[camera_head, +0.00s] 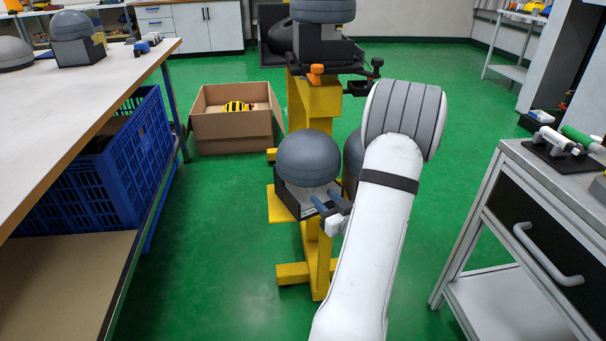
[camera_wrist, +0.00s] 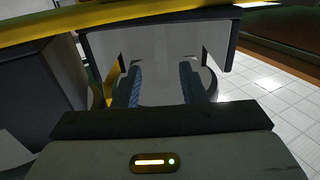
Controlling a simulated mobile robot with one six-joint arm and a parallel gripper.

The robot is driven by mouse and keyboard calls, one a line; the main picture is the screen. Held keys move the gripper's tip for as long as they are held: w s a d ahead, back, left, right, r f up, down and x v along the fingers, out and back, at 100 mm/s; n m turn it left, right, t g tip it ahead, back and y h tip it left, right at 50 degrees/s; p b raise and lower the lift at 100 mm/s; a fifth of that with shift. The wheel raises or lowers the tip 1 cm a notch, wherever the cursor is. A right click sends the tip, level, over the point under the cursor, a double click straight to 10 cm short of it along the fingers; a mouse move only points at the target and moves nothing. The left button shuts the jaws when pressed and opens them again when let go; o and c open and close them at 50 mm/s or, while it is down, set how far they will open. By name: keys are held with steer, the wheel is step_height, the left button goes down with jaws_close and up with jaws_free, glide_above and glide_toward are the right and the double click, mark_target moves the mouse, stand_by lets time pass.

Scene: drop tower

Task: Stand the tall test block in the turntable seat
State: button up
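A grey domed block (camera_head: 308,158) on a dark base with a pale front sits at the yellow stand's lower platform. I take it for the test block, but cannot tell for sure. My gripper (camera_head: 327,205) is at the base's front right, its two blue fingers pointing at the pale front. In the wrist view the fingers (camera_wrist: 161,82) are apart, with a pale panel (camera_wrist: 106,48) ahead and a pale surface between them. They look open; contact is unclear. The turntable seat cannot be made out clearly.
The yellow stand (camera_head: 318,104) carries another domed dark block (camera_head: 318,42) and an orange knob (camera_head: 315,73) higher up. A cardboard box (camera_head: 234,130) stands behind left. A white bench (camera_head: 95,85) is left, a drawer cabinet (camera_head: 540,200) right.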

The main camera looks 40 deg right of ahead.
mark_target(314, 189)
steer(key=w+b, duration=0.1)
steer(key=w, duration=0.1)
steer(key=w+b, duration=0.1)
steer(key=w, duration=0.1)
steer(key=w+d+b, duration=0.1)
steer(key=w, duration=0.2)
steer(key=shift+f, duration=0.25)
steer(key=shift+c, duration=0.5)
jaws_close()
stand_by(0.5)
steer(key=shift+r, duration=0.15)
